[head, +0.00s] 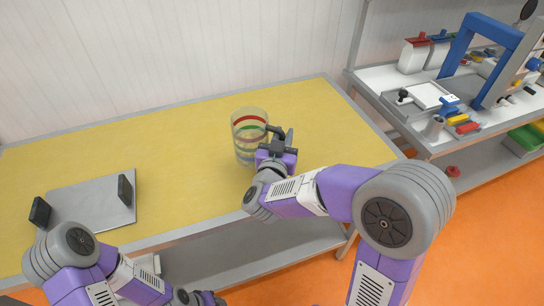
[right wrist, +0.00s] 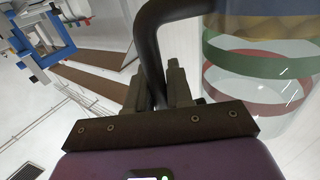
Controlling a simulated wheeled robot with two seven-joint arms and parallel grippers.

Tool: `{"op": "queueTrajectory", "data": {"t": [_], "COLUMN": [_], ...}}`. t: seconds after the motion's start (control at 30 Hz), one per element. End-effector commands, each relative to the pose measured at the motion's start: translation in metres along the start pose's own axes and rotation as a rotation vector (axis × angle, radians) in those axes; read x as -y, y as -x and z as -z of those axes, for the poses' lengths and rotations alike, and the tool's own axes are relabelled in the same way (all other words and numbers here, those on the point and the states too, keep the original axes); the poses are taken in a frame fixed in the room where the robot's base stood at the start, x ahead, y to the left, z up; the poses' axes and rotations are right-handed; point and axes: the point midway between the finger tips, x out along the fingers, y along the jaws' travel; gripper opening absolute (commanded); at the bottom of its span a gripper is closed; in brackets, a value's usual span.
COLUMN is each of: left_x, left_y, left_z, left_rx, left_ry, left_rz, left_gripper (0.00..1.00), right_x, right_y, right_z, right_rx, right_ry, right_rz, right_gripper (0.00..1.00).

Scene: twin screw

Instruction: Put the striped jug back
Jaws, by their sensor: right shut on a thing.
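The striped jug (head: 246,142) is a clear, upright vessel with red, green and other coloured bands, over the yellow table. I cannot tell whether its base touches the table. Its green and red bands (right wrist: 262,67) show large at the upper right of the right wrist view. My right gripper (head: 283,141) is at the jug's right side. In the right wrist view its fingers (right wrist: 164,86) are shut on the jug's dark curved handle (right wrist: 148,45). My left gripper (head: 206,298) shows only in part at the bottom edge of the head view; its fingers are hidden.
The yellow table (head: 180,130) is mostly clear. A grey tray (head: 85,200) with two black handles lies on its left. At the right, a separate bench (head: 425,145) holds a blue frame (head: 484,45), white containers (head: 415,54) and small coloured parts. Orange floor lies in front.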

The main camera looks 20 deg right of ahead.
Motion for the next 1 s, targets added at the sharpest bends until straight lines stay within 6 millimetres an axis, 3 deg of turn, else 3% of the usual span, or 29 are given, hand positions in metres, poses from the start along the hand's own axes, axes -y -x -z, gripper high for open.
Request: {"op": "queueTrajectory", "data": {"t": [0.03,0.27,0.5,0.87,0.9,1.0], "left_x": [0.003,0.005,0.009,0.01,0.01,0.01], "left_y": [-0.006,-0.012,-0.025,-0.027,-0.027,-0.026], "left_z": [0.0,0.001,0.001,0.002,0.002,0.002], "left_rx": [0.0,0.0,0.0,-0.001,-0.001,-0.001], "left_ry": [0.0,0.0,0.0,0.0,0.0,0.0], "left_rz": [0.0,0.0,0.0,0.0,0.0,0.0], "left_gripper": [0.49,0.49,0.49,0.49,0.49,0.49], "right_x": [0.0,-0.001,0.0,0.0,-0.001,-0.001], "right_y": [0.0,-0.001,-0.001,-0.001,0.0,0.0], "right_z": [-0.012,-0.029,-0.061,-0.063,-0.064,-0.063], "right_rx": [-0.001,-0.002,-0.002,-0.003,-0.001,-0.001], "right_ry": [0.002,-0.001,0.0,-0.002,-0.001,-0.001], "right_rz": [0.0,-0.001,0.0,0.0,0.0,0.0], "right_gripper": [0.0,0.0,0.0,0.0,0.22,0.38]}}
